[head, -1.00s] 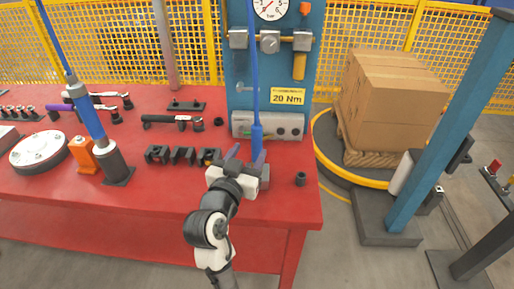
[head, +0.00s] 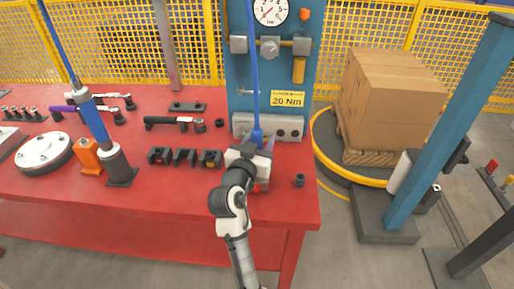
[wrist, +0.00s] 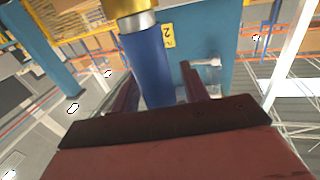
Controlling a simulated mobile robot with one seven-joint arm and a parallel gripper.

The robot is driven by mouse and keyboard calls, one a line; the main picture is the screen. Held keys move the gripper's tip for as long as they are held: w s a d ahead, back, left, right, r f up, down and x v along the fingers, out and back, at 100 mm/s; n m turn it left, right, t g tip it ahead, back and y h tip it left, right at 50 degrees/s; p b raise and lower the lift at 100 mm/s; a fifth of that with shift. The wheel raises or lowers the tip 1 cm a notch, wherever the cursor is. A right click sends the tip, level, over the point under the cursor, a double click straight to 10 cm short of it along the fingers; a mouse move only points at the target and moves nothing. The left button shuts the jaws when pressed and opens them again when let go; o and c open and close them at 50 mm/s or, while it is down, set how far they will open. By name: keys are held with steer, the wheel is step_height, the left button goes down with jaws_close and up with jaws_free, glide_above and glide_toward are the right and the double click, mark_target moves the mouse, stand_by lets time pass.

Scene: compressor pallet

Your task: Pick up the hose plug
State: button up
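The hose plug (head: 257,136) is the blue end piece of a blue hose that hangs upright in front of the blue gauge panel. In the wrist view the plug (wrist: 150,70) is a blue cylinder with a silver ring and a brass-coloured part. My gripper (head: 254,148) is at the plug's lower end, above the red table. In the wrist view its two dark fingers stand on either side of the plug. A gap shows between the plug and the right finger, so the gripper looks open. The plug's lower end is hidden by my gripper in the head view.
The blue panel (head: 238,75) with a gauge and a grey block (head: 285,128) stand close behind the plug. A small dark cup (head: 299,181) is to the right on the red table (head: 200,205). Black clamp blocks (head: 185,157) lie to the left.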

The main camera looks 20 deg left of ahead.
jaws_close()
